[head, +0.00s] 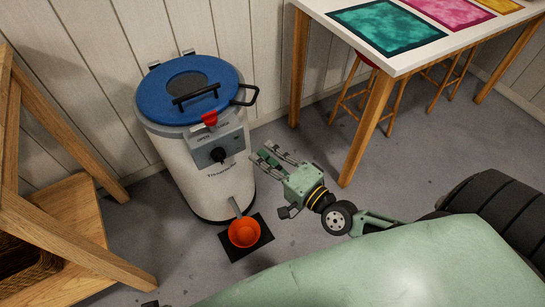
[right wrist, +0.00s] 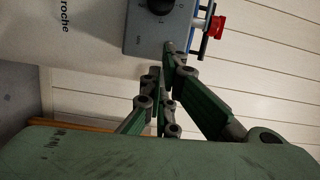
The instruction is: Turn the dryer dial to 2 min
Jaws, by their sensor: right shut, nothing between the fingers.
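The dryer (head: 180,170) is a pale upright drum with a blue lid (head: 215,78) and a grey control box (head: 222,140) on its front. A black dial (head: 218,154) sits on the box, below a red knob (head: 209,118). In the right wrist view the dial (right wrist: 160,6) is at the top edge, partly cut off, and the red knob (right wrist: 218,24) is to its right. My right gripper (head: 262,155) is shut and empty, to the right of the control box and apart from the dial. The dial's setting is too small to read. My left gripper is not in view.
A wooden shelf (head: 75,235) stands left. A white table (head: 400,62) with coloured silks and stools stands at right. The floor (head: 300,145) between dryer and table is free.

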